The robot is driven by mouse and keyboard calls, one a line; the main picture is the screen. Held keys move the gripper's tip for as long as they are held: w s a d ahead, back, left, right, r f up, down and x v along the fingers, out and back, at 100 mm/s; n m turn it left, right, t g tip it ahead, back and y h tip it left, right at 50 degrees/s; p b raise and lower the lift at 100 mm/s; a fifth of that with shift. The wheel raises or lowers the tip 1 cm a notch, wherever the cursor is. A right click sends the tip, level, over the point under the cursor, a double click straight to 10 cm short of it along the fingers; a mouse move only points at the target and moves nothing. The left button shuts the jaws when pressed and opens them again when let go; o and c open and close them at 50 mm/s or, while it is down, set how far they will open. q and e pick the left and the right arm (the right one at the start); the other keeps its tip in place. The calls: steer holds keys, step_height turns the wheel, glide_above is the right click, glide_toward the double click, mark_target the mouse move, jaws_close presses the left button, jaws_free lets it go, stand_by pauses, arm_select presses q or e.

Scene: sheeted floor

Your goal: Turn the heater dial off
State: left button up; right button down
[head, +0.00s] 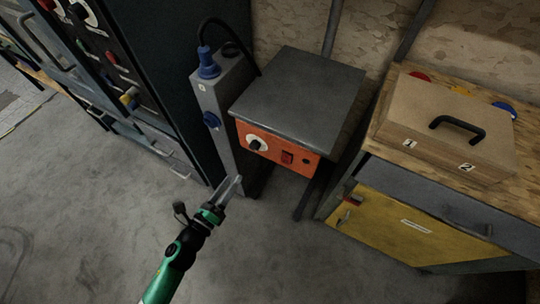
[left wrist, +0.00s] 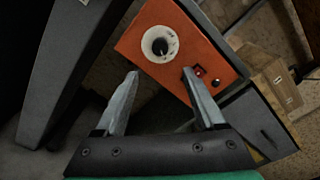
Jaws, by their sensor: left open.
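The heater (head: 300,95) has a dark grey flat top and an orange front panel. Its dial (head: 255,144) is a black knob on a white round scale, at the left of the panel; it also shows in the left wrist view (left wrist: 160,46). A red switch (head: 288,157) sits to its right. My left gripper (head: 232,186) is open and empty, below and left of the panel in the head view. In the left wrist view its fingers (left wrist: 160,82) point towards the panel, apart from the dial. My right gripper is not in view.
A grey post with a blue plug (head: 208,66) and blue socket (head: 211,120) stands left of the heater, with a black cable. A dark cabinet stands further left. At right, a wooden box (head: 445,125) sits on a workbench with a yellow door (head: 400,228). Front floor is clear.

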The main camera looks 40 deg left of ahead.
mark_target(253, 148)
arm_select(q)
steer(key=w, duration=0.4)
steer(key=w+a, duration=0.1)
steer(key=w, duration=0.3)
steer(key=w+a, duration=0.1)
steer(key=w, duration=0.2)
steer(key=shift+w+a+r+b, duration=0.1)
steer(key=shift+w+r+b, duration=0.05)
steer(key=shift+w+b, duration=0.25)
jaws_close()
